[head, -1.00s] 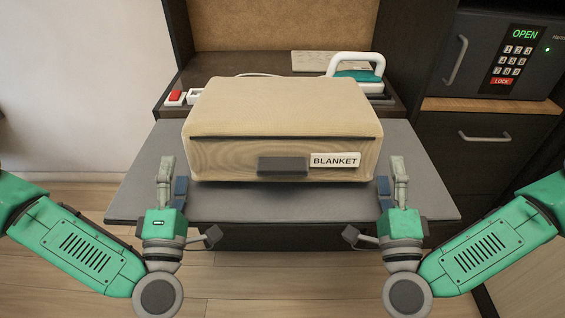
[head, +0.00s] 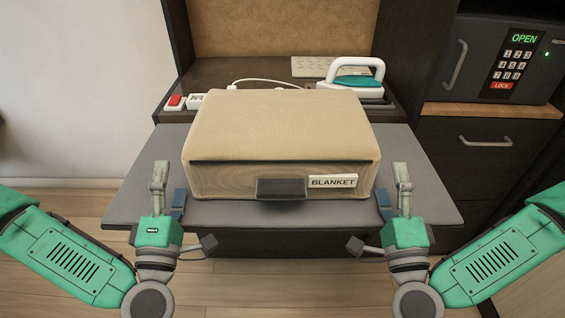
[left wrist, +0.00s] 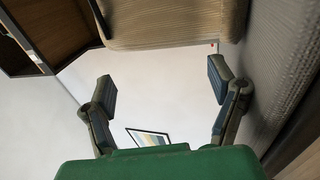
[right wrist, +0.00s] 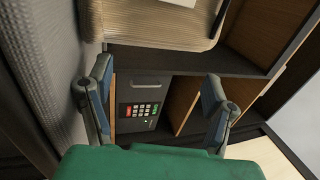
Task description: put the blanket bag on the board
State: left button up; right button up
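The blanket bag (head: 270,128) is a beige fabric box with a dark handle (head: 281,188) and a "BLANKET" label. It appears to rest flat on the grey board (head: 425,195), handle facing me. Its underside is hidden. My left gripper (head: 168,190) is open beside the bag's front left corner. My right gripper (head: 394,190) is open beside its front right corner. In the left wrist view the bag (left wrist: 175,25) is beyond the spread fingers, with nothing between them. The right wrist view shows the bag (right wrist: 160,22) likewise beyond empty fingers.
Behind the bag, a dark desk (head: 280,68) holds a white and teal iron (head: 356,80), a red switch (head: 175,102) and a cable. A safe (head: 495,55) reading OPEN stands at the right above dark drawers. Bare board shows left, right and in front of the bag.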

pick_arm(q)
jog(key=shift+a, duration=0.1)
pick_arm(e)
jog(key=shift+d, duration=0.1)
pick_arm(q)
jog(key=shift+r, duration=0.1)
jog(key=shift+r, duration=0.35)
notch_tip(320, 180, up, 9)
pick_arm(e)
notch_tip(320, 180, up, 10)
dwell(0.3)
pick_arm(q)
jog(key=shift+f, duration=0.1)
pick_arm(e)
jog(key=shift+f, duration=0.2)
